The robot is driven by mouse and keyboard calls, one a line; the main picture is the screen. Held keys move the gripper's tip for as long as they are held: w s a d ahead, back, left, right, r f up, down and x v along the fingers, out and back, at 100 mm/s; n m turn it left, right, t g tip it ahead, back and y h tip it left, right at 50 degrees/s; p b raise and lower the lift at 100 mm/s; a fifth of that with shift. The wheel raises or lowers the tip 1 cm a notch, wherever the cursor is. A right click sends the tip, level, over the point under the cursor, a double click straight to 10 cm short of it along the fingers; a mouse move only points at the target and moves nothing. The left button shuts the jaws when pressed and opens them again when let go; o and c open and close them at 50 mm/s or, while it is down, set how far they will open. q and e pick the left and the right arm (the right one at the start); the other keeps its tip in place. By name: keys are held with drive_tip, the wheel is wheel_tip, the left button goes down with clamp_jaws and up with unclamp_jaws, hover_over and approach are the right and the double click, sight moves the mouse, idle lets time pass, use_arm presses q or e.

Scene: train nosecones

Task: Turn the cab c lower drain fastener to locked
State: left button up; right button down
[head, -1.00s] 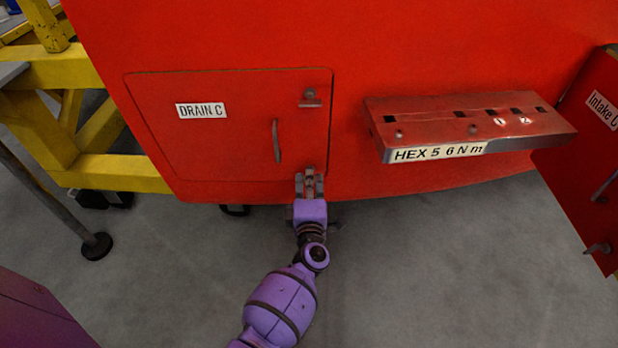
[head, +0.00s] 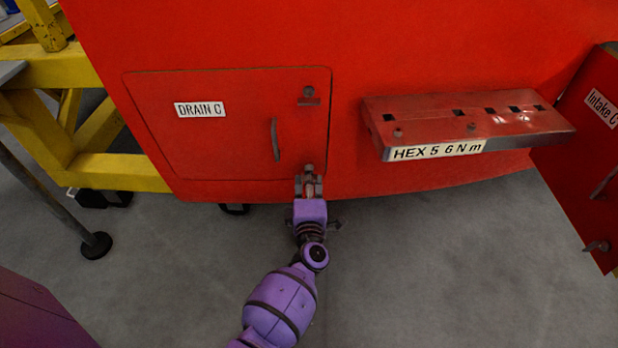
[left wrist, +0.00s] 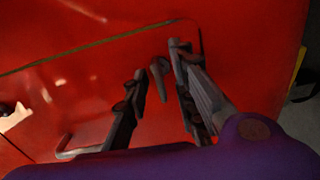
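The red drain C panel (head: 210,145) has a small upper fastener (head: 308,93) at its top right corner. The lower fastener (head: 308,168) is at the bottom right corner, partly hidden by my left gripper (head: 310,184). In the left wrist view the lower fastener (left wrist: 158,78) is a rounded head with a short grey tab. It lies between the two spread fingers of my left gripper (left wrist: 156,62). The gripper is open, with visible gaps to the tab. The fastener's exact turn is hard to read. My right gripper is not in view.
A grey pull handle (head: 275,140) sits on the panel left of the fasteners; it also shows in the left wrist view (left wrist: 68,142). A red ledge (head: 470,118) labelled HEX 5 6 N m juts out to the right. Yellow framework (head: 110,172) stands left.

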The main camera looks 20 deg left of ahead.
use_arm(q)
drive_tip(key=v, duration=1.1)
drive_tip(key=shift+s+d, duration=0.2)
drive_tip(key=shift+s, duration=0.15)
